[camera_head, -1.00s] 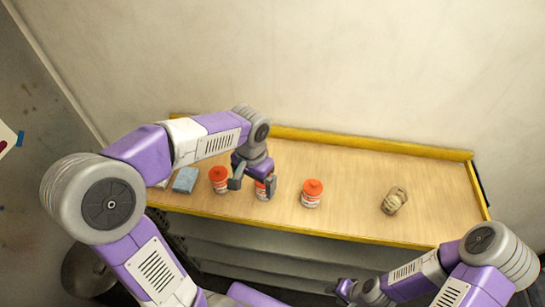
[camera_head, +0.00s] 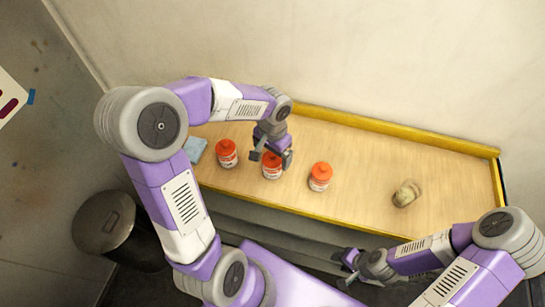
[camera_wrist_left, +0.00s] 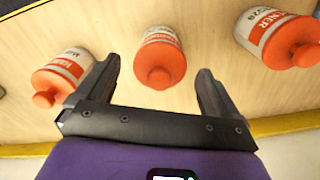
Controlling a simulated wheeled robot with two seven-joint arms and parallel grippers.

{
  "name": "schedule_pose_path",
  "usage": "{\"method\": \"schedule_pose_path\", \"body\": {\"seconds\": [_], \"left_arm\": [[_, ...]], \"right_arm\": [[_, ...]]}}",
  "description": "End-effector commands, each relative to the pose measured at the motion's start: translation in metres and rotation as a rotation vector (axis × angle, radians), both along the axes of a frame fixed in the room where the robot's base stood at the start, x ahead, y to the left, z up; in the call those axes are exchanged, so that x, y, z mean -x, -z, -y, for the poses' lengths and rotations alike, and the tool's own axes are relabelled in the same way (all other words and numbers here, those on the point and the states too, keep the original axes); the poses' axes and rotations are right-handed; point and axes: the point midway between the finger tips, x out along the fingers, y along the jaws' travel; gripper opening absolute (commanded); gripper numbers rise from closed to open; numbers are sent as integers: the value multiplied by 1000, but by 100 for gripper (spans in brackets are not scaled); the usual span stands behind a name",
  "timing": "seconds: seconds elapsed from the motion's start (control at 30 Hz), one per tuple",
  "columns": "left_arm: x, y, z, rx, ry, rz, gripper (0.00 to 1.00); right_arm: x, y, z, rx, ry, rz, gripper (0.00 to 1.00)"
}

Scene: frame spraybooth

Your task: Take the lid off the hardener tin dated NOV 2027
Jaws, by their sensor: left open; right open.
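Three white tins with orange-red lids and labels stand in a row on the bench: left (camera_head: 227,153), middle (camera_head: 272,167) and right (camera_head: 320,176) in the head view. My left gripper (camera_head: 271,158) is open above the middle tin. In the left wrist view the middle tin (camera_wrist_left: 160,57) shows between the open fingers, apart from both; its date is not legible. That view shows the tins in reversed order; the tin at its right (camera_wrist_left: 277,38) has a label ending in "028". The tin at its left (camera_wrist_left: 62,77) has an unclear date. My right gripper (camera_head: 346,268) is open and empty before the bench.
The wooden bench (camera_head: 365,160) has a raised yellow edge. A dark bin (camera_head: 108,225) stands on the floor at left. The bench's right half is mostly clear.

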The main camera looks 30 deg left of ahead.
Motion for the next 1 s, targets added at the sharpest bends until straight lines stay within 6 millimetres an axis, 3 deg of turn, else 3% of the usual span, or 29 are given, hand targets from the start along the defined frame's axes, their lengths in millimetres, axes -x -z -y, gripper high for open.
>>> {"method": "schedule_pose_path", "body": {"seconds": [0.17, 0.57, 1.0], "left_arm": [[0, 0, 0, 0, 0, 0, 95], [0, 0, 0, 0, 0, 0, 36], [0, -6, 0, -1, 1, 2, 35]], "right_arm": [[0, 0, 0, 0, 0, 0, 43], [0, 0, 0, 0, 0, 0, 43], [0, -1, 0, 0, 0, 0, 43]]}}
